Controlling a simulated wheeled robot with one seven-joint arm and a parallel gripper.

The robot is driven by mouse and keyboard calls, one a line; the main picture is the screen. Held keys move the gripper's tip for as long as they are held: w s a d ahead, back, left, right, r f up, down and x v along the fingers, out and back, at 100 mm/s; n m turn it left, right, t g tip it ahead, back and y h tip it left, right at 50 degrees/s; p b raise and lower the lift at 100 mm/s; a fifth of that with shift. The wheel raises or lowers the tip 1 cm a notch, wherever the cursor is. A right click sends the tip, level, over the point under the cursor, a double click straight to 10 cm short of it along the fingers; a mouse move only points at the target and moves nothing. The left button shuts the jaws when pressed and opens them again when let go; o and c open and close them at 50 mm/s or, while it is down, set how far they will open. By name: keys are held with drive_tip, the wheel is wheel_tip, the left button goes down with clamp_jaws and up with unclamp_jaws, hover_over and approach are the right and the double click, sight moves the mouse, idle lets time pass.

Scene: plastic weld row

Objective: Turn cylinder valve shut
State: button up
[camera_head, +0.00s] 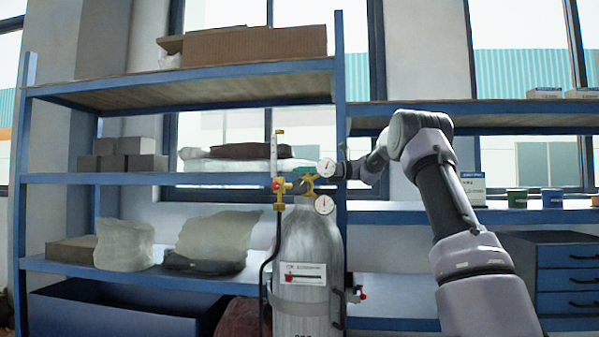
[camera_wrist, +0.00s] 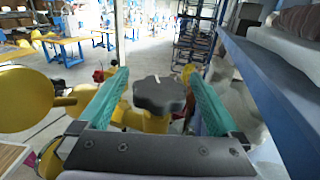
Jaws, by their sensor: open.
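A grey gas cylinder (camera_head: 305,265) stands upright in front of the blue shelving, with a brass regulator (camera_head: 300,186) and two round gauges (camera_head: 324,205) on top. In the wrist view the valve knob (camera_wrist: 159,94) is a dark lobed handwheel with a light mark on its top, above a yellow valve body (camera_wrist: 140,121). My gripper (camera_wrist: 160,82) is open, with one teal finger on each side of the knob. Whether the fingers touch it I cannot tell.
Blue shelving (camera_head: 180,178) with boxes and bags stands behind the cylinder. A shelf edge (camera_wrist: 262,80) runs close on the right of the wrist view. A blue drawer unit (camera_head: 560,275) is at the right. A black hose (camera_head: 266,265) hangs beside the cylinder.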

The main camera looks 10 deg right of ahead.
drive_tip(key=shift+a, duration=0.6)
drive_tip(key=c, duration=1.4)
drive_tip(key=shift+o, duration=0.2)
drive_tip(key=shift+m+t, duration=0.4)
drive_tip(key=shift+t, duration=0.3)
drive_tip(key=m+t, duration=0.2)
drive_tip(key=t, duration=0.1)
drive_tip(key=m+t+h, duration=0.1)
drive_tip(key=t, duration=0.1)
drive_tip(key=shift+w, duration=0.35)
drive_tip(key=shift+w+d+m+t+h, duration=0.2)
drive_tip(key=shift+m+t+h, duration=0.45)
drive_tip(key=shift+m+t, duration=0.35)
drive_tip(key=shift+w+d+m+t+h, duration=0.15)
drive_tip(key=shift+m+t+h, duration=0.6)
drive_tip(key=shift+t, duration=0.45)
drive_tip(key=shift+w+d+m+t+h, duration=0.1)
drive_tip(key=shift+w+m+t+h, duration=0.1)
drive_tip(key=shift+m+t+h, duration=0.6)
drive_tip(key=shift+t, duration=0.4)
